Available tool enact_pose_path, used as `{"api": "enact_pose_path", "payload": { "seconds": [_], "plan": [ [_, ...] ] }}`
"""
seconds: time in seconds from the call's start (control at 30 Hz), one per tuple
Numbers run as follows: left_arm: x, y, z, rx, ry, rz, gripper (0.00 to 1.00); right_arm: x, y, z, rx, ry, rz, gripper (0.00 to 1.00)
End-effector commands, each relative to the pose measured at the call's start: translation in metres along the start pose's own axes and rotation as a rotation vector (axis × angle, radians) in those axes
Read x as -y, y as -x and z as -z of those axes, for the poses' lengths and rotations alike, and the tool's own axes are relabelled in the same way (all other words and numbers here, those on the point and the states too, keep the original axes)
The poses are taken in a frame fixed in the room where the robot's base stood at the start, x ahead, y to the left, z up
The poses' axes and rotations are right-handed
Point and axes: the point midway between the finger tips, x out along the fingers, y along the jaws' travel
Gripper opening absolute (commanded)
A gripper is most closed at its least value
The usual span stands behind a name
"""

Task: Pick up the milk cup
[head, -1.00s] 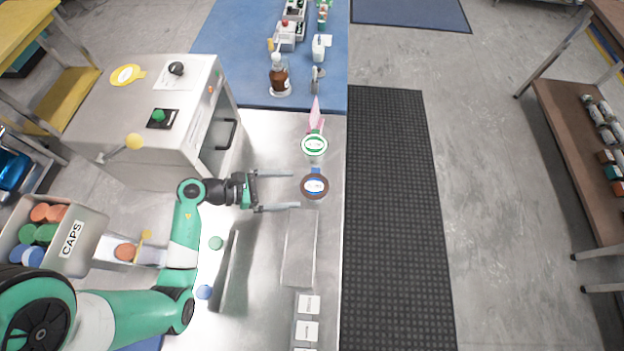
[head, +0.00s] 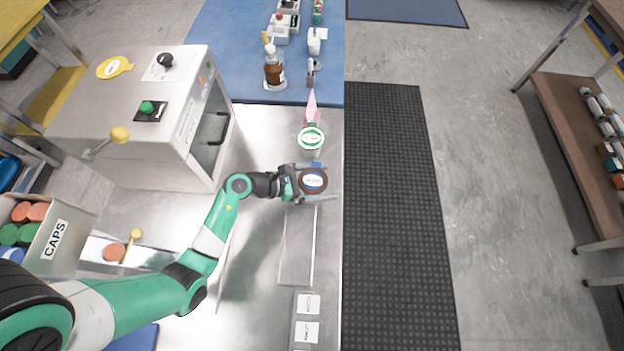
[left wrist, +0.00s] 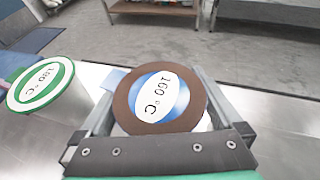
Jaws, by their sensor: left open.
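A cup with a brown-rimmed lid and a blue-and-white label (head: 313,181) stands on the steel counter. In the left wrist view its lid (left wrist: 160,97) reads 160 °C and fills the middle. My left gripper (head: 328,182) is open, with one finger on each side of this cup. I cannot tell whether the fingers touch it. A second cup with a green-rimmed white lid (head: 312,139) stands just behind it; it also shows at the left of the left wrist view (left wrist: 40,85). I cannot tell from the labels which cup holds milk. My right gripper is not in view.
A pink pointed thing (head: 311,104) stands behind the green-rimmed cup. A large metal machine (head: 150,120) is at the left, with a box marked CAPS (head: 57,238) in front of it. A brown bottle (head: 273,72) stands on the blue surface at the back.

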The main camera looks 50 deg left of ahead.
Motion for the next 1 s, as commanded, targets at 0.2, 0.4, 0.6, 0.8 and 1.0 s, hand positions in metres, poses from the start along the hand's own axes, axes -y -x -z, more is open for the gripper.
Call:
{"api": "enact_pose_path", "payload": {
  "seconds": [0.2,0.4,0.6,0.8,1.0],
  "plan": [
    [0.0,0.001,0.0,0.0,0.0,0.0,0.82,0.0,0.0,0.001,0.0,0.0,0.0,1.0],
    [0.0,0.001,0.0,0.0,0.0,0.0,0.46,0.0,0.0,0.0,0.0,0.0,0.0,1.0],
    [0.0,0.001,-0.001,0.001,-0.001,0.0,0.22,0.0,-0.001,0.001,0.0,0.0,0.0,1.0],
    [0.0,0.003,-0.005,0.002,-0.002,-0.001,0.21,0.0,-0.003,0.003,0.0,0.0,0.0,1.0],
    [-0.001,0.018,-0.042,0.004,-0.004,-0.001,0.21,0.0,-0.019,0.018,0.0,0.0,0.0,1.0]
  ]
}}
